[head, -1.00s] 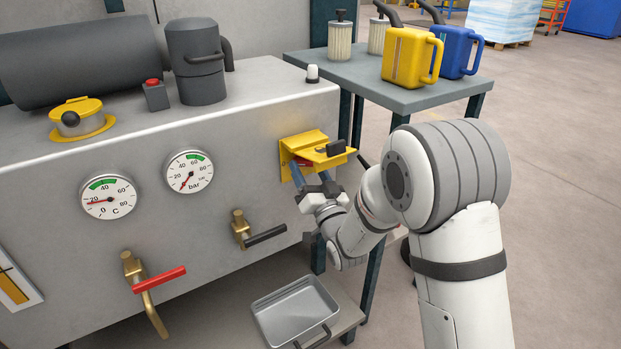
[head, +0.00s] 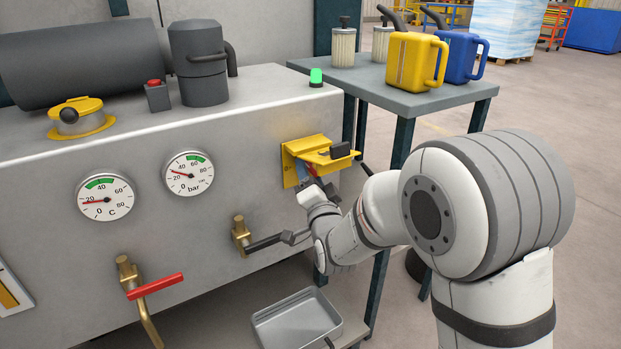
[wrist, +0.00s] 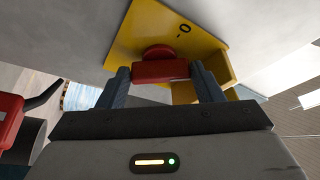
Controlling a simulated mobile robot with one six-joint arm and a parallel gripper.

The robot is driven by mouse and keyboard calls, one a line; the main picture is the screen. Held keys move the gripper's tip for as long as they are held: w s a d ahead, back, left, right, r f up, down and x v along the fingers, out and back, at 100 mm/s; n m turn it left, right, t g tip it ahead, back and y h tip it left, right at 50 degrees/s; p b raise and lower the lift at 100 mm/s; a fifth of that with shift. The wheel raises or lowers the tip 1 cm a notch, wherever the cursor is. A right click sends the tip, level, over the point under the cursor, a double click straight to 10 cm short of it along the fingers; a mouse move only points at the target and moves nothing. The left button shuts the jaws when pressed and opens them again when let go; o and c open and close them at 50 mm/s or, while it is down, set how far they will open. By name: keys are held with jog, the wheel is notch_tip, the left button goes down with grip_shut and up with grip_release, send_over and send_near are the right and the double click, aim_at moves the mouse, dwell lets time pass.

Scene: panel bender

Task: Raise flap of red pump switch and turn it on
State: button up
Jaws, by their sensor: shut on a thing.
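The red switch (wrist: 160,72) is a round knob with a bar handle on a yellow plate (wrist: 140,32) marked "0". My gripper (wrist: 160,80) has its two fingers on either side of the red handle and is shut on it. In the head view, the yellow flap (head: 322,158) stands out from the panel, raised above the switch, with a dark tab (head: 340,150) at its outer edge. My gripper (head: 310,181) reaches up under the flap, and the red switch is mostly hidden there.
A lamp (head: 316,77) on the tank top glows green. A valve with a black lever (head: 265,243) is close below my wrist. A side table (head: 385,93) with jugs and filters stands right of the tank. A metal tray (head: 297,318) lies below.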

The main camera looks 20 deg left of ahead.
dwell(0.3)
jog(key=o, duration=1)
jog(key=shift+p+v, duration=0.65)
jog(key=shift+v, duration=3.25)
jog(key=shift+c, duration=0.2)
